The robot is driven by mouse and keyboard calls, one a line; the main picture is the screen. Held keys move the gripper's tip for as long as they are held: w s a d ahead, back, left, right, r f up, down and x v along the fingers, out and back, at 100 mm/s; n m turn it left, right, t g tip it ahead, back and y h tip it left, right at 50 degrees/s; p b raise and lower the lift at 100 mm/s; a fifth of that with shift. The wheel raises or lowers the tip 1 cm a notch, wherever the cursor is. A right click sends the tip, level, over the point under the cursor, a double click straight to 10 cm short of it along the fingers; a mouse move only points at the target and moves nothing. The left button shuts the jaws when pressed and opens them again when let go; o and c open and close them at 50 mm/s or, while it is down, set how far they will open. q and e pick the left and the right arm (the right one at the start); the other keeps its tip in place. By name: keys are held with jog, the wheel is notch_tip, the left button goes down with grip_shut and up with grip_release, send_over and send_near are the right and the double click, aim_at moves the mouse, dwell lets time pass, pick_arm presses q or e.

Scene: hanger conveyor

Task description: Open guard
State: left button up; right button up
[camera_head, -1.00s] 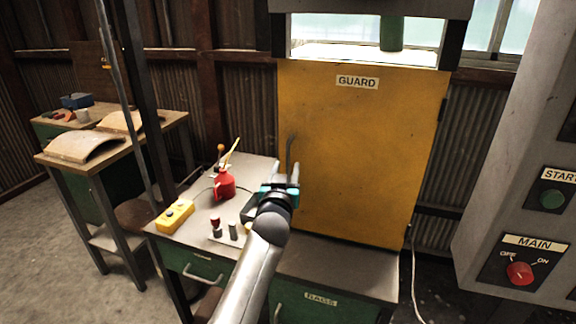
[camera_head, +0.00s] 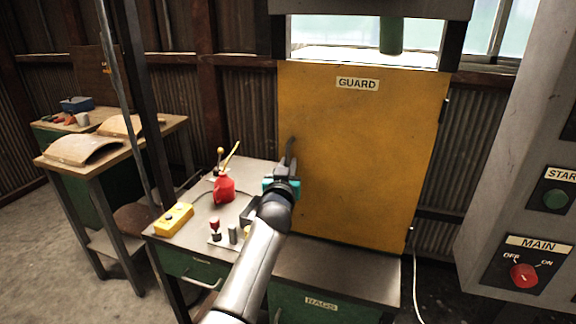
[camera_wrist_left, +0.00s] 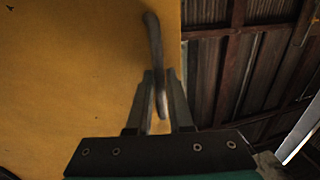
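The guard (camera_head: 365,150) is a large yellow panel labelled GUARD. It stands shut in its frame above the bench. Its dark bent handle (camera_head: 290,150) is at the left edge, and shows close up in the left wrist view (camera_wrist_left: 154,45). My left gripper (camera_head: 289,168) is at the handle's lower part. In the left wrist view, its fingers (camera_wrist_left: 160,85) lie close on both sides of the handle, and they look shut on it. The handle's lower end shows between the fingers. My right gripper is not in view.
A grey control panel (camera_head: 520,200) with a red MAIN switch (camera_head: 523,275) stands at the right. A dark post (camera_head: 140,110) rises at the left.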

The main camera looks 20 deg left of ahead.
pick_arm(q)
grip_shut()
dwell(1.0)
